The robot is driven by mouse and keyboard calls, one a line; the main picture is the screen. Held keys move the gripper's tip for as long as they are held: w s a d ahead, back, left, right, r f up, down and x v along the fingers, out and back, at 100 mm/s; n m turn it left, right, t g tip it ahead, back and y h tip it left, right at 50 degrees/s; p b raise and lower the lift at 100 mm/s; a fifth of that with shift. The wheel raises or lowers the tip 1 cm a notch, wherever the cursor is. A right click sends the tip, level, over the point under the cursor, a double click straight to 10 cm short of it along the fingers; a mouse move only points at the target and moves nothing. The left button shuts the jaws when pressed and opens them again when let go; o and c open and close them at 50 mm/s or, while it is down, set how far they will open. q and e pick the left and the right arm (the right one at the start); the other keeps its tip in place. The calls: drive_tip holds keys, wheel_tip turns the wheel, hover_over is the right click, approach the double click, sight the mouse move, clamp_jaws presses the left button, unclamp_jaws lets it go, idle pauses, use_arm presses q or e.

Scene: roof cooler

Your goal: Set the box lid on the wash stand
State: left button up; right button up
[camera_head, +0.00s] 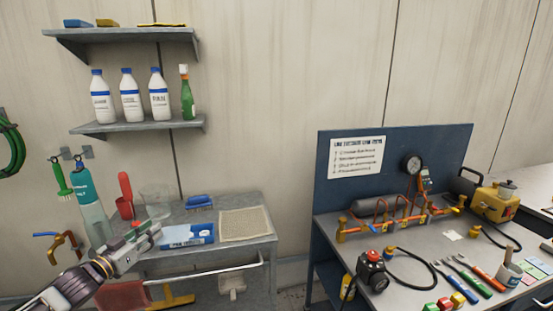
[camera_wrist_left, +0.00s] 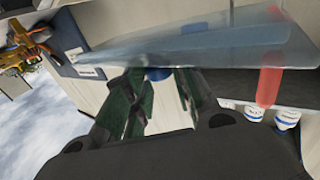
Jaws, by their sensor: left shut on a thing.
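The box lid shows in the left wrist view as a wide, pale, see-through slab (camera_wrist_left: 190,48) across the ends of my fingers. A small blue piece (camera_wrist_left: 158,74) shows at the fingertips. My left gripper (camera_head: 152,232) is shut on the lid and is over the left front part of the grey wash stand (camera_head: 236,247). In the head view I cannot clearly tell the lid from the clear shapes around the gripper, nor whether it touches the stand. My right gripper is not in view.
On the stand are a blue-and-white box (camera_head: 188,236) beside the gripper, a beige mat (camera_head: 243,224), a blue brush (camera_head: 199,201), a red scoop (camera_head: 125,190) and a clear beaker (camera_head: 157,199). Shelves with bottles hang above. A tool bench (camera_head: 420,275) stands at the right.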

sight(178, 242)
use_arm(q)
drive_tip(key=shift+s+d+f, duration=0.15)
drive_tip(key=shift+d+f, duration=0.15)
drive_tip(key=shift+d, duration=0.4)
drive_tip(key=shift+n+y, duration=0.3)
drive_tip(key=shift+y, duration=0.1)
drive_tip(key=d, duration=0.1)
drive_tip(key=s+d+f, duration=0.1)
drive_tip(key=d+f, duration=0.1)
drive_tip(key=shift+s+d, duration=0.15)
drive_tip(key=shift+d, duration=0.15)
drive_tip(key=shift+s+d+f, duration=0.25)
drive_tip(key=shift+d+f, duration=0.1)
drive_tip(key=shift+d, duration=0.3)
drive_tip(key=shift+s+d+f+y, duration=0.3)
drive_tip(key=shift+d, duration=0.35)
drive_tip(key=s+d+f+n+t+y+p, duration=0.1)
drive_tip(key=s+d+f+n+y, duration=0.2)
drive_tip(key=s+d+f, duration=0.4)
drive_tip(key=shift+d+f+y, duration=0.7)
drive_tip(key=shift+d+f, duration=0.1)
drive_tip(key=shift+d, duration=0.65)
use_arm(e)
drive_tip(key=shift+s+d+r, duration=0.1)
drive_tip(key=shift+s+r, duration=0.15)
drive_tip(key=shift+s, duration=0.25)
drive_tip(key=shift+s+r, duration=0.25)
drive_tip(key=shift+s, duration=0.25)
